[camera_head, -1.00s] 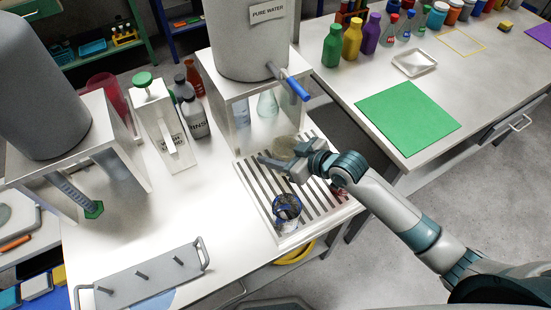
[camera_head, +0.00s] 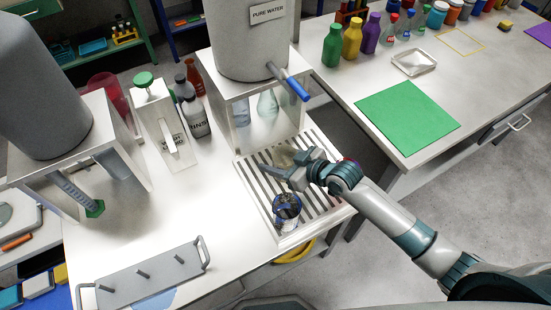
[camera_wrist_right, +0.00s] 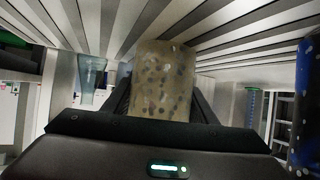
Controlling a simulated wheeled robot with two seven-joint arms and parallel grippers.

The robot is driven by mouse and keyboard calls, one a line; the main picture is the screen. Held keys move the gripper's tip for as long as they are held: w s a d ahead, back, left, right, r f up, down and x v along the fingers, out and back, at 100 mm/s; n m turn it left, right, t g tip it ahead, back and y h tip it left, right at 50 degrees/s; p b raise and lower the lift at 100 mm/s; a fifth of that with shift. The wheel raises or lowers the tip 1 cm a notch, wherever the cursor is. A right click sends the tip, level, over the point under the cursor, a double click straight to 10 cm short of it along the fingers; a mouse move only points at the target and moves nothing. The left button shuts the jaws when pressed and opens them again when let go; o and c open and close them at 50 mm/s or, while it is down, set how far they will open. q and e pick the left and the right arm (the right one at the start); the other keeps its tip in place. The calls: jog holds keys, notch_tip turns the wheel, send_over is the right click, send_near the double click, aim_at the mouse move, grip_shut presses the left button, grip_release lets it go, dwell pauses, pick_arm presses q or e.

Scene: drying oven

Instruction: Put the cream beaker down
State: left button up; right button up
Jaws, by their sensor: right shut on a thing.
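The cream beaker (camera_head: 284,156) is speckled with dark spots. It is at the far half of the slatted drain tray (camera_head: 319,143), partly hidden by my right gripper (camera_head: 281,168). In the right wrist view the beaker (camera_wrist_right: 163,78) sits between the two dark fingers of the gripper (camera_wrist_right: 163,108), which is shut on it. I cannot tell whether its base touches the slats. My left gripper is not in view.
A blue speckled beaker (camera_head: 287,209) stands on the tray's near part. The pure water tank (camera_head: 247,42) with its blue-handled tap (camera_head: 296,88) rises behind the tray. Glassware (camera_head: 267,104) stands under the tank. Slats to the right of my gripper are bare.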

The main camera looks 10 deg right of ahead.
jog(key=shift+f, duration=0.1)
jog(key=o, duration=1.1)
jog(key=shift+c, duration=0.2)
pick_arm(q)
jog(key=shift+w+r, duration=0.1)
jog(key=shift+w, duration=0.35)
pick_arm(e)
jog(key=shift+o, duration=0.3)
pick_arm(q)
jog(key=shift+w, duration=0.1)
